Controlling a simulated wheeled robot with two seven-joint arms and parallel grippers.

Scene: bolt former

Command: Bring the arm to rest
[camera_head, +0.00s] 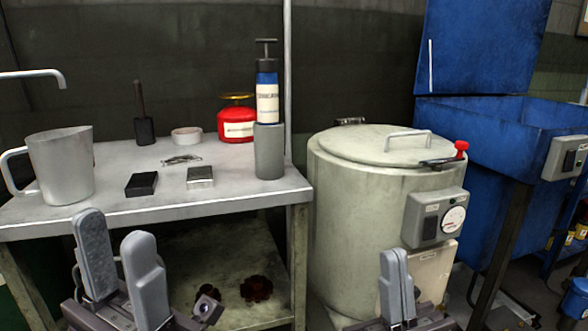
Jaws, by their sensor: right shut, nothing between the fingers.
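My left gripper (122,262) is at the lower left, in front of the bench's front edge. Its two grey fingers stand apart with nothing visible between them, so it is open. My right gripper (396,283) is at the bottom, in front of the pale round vessel. Its two fingers are together and hold nothing. Both grippers point upward in the picture. Most of both arms is outside the view.
A metal bench (100,208) carries a metal jug (62,168), a red can (236,124), a blue-and-white bottle in a grey holder (269,152), and small blocks. A lidded vessel (335,215) stands right of it. A blue basin (490,125) is further right.

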